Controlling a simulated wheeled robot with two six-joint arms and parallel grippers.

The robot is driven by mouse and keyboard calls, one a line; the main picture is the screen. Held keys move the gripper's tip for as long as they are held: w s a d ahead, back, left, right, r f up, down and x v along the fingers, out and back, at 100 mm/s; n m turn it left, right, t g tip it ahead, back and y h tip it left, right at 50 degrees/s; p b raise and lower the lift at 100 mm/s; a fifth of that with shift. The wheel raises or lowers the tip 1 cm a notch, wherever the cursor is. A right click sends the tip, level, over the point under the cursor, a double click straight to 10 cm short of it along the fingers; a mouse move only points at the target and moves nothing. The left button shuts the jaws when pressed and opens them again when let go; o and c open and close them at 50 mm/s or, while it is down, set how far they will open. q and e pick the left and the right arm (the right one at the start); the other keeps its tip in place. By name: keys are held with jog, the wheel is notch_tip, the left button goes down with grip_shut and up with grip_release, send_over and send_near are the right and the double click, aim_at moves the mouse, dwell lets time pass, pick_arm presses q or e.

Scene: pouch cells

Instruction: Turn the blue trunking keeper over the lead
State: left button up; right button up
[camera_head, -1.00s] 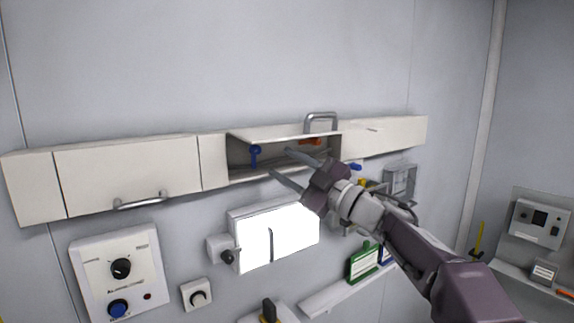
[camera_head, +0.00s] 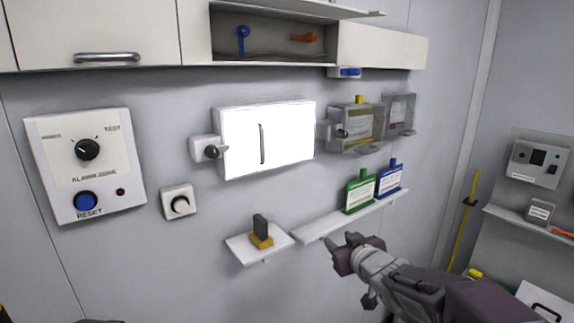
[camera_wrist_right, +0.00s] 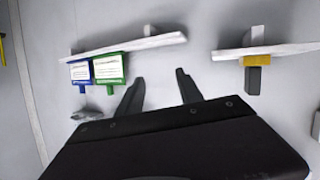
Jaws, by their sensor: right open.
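The blue trunking keeper (camera_head: 242,40) is inside the open section of the white wall trunking (camera_head: 380,48) at the top of the head view. Its round head is at the top and its arm hangs down. An orange keeper (camera_head: 304,38) to its right lies roughly level. I cannot clearly make out the lead in the dark opening. My right gripper (camera_head: 338,243) is well below the trunking, near the front of a narrow shelf, open and empty. Its two separated fingers (camera_wrist_right: 158,90) show in the right wrist view. My left gripper is not in view.
The raised trunking lid (camera_head: 300,8) juts out above the opening. Below are a bright white box (camera_head: 268,140), clear boxes (camera_head: 357,128), a shelf (camera_head: 325,225) with green (camera_head: 359,192) and blue (camera_head: 390,180) tags, and a small shelf (camera_head: 245,250) with a black-and-yellow item.

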jog(key=s+d+f+m+g+h+b, duration=0.1)
jog(key=s+d+f+g, duration=0.1)
jog(key=s+f, duration=0.35)
jog(key=s+d+f+m+g+h, duration=0.1)
jog(key=s+f+m+g, duration=0.15)
jog(key=f, duration=0.65)
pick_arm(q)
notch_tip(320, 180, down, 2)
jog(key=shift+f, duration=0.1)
pick_arm(e)
jog(key=s+f+g, duration=0.4)
jog(key=s+f, duration=0.1)
jog(key=s, duration=0.5)
jog(key=s+d+f+g, duration=0.1)
jog(key=s+f+g, duration=0.3)
jog(key=s, duration=0.5)
jog(key=shift+s+f+m, duration=0.35)
jog(key=shift+f+m, duration=0.1)
jog(key=shift+f, duration=0.5)
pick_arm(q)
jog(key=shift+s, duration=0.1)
pick_arm(e)
jog(key=shift+d, duration=0.2)
jog(key=shift+a, duration=0.1)
